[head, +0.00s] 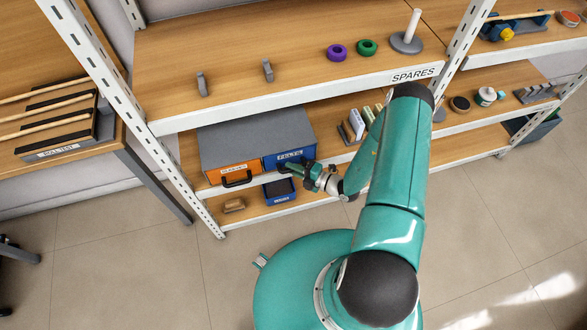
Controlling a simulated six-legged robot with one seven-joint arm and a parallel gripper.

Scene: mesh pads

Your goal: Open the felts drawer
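A grey drawer box (255,134) stands on the middle shelf of the white rack. Its left drawer (235,174) is orange, with a black handle and a label too small to read surely. Its right drawer, the felts drawer (283,157), is blue with a white label that seems to read FELTS. Both drawers look shut. My gripper (291,169) is at the lower front of the blue drawer, near where its handle lies. My gripper covers that handle, and I cannot tell whether it touches it or whether the fingers are open or shut.
A blue bin (279,191) and a small brown block (234,205) sit on the lowest shelf below. Small upright blocks (356,124) stand right of the drawer box. The SPARES shelf (300,92) overhangs above. The floor (150,260) in front is clear.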

